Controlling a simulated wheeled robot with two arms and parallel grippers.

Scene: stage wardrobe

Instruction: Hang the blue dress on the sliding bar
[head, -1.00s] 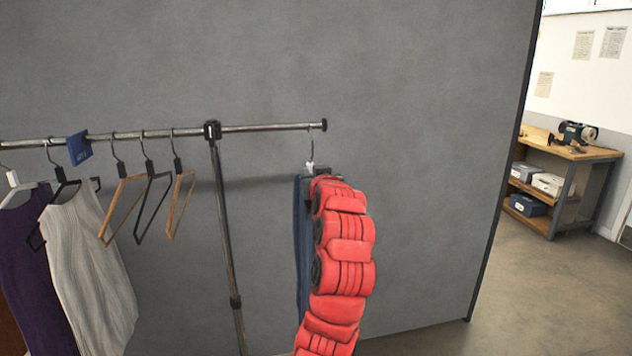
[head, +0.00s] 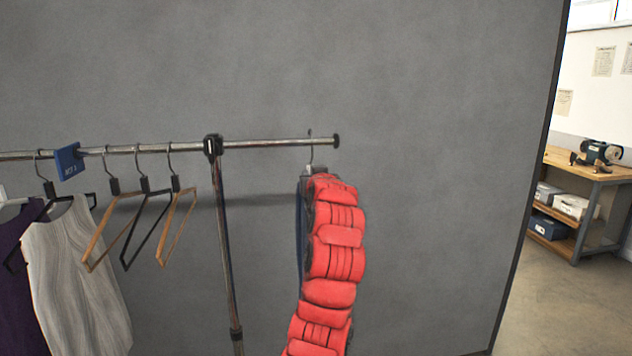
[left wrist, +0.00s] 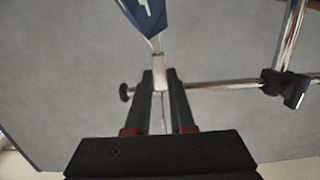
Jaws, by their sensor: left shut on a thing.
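The blue dress (head: 300,225) hangs mostly hidden behind my red left arm. A piece of it also shows at the top of the left wrist view (left wrist: 150,14). My left gripper (left wrist: 160,80) is shut on the pale neck of the dress's hanger (left wrist: 158,62). In the head view, the hanger's hook (head: 310,146) rises above the sliding bar (head: 275,143), a little left of its end cap. I cannot tell whether the hook is over the bar or only in front of it. My right gripper is not in view.
A blue tag (head: 69,161), several empty hangers (head: 142,222), a grey garment (head: 75,275) and a purple one (head: 18,290) are on the left rail. The rack's upright (head: 225,250) stands left of my arm. A grey wall is behind. A workbench (head: 590,175) stands far right.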

